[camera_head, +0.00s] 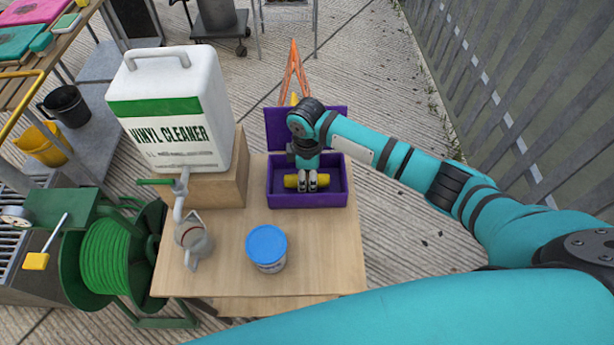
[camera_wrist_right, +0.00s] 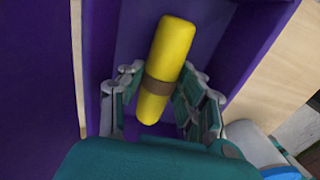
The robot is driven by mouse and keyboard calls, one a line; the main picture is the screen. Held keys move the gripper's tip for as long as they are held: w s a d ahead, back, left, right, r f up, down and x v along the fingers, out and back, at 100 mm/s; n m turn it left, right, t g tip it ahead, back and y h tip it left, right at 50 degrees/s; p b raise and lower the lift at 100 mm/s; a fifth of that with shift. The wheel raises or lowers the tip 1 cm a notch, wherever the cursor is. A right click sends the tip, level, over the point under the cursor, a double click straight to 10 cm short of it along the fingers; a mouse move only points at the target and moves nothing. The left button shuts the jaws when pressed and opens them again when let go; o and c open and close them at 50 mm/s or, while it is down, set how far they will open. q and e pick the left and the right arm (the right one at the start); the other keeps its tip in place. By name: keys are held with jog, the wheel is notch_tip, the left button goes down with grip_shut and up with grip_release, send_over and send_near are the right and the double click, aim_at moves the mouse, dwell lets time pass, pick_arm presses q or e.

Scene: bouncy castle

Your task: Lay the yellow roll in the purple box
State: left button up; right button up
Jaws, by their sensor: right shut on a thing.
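The purple box (camera_head: 318,199) stands open on the wooden table, with its lid tilted up at the back. The yellow roll (camera_head: 292,181) with a brown band lies across the box opening, inside its walls as seen from above. It also shows in the right wrist view (camera_wrist_right: 172,55). My right gripper (camera_head: 307,186) points down into the box and is shut on the roll near its middle. Whether the roll touches the box floor cannot be told. My left gripper is not in view.
A large vinyl cleaner jug (camera_head: 172,105) stands on a wooden block left of the box. A blue-lidded tub (camera_head: 267,248) and a grey pitcher (camera_head: 193,238) stand in front. A green hose reel (camera_head: 108,255) is beside the table. The table's right front is clear.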

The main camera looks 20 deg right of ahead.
aim_at(307, 176)
jog(key=shift+f, duration=0.2)
jog(key=o, duration=1.1)
jog(key=shift+o, duration=0.2)
notch_tip(307, 176, up, 12)
jog(key=shift+r, duration=0.15)
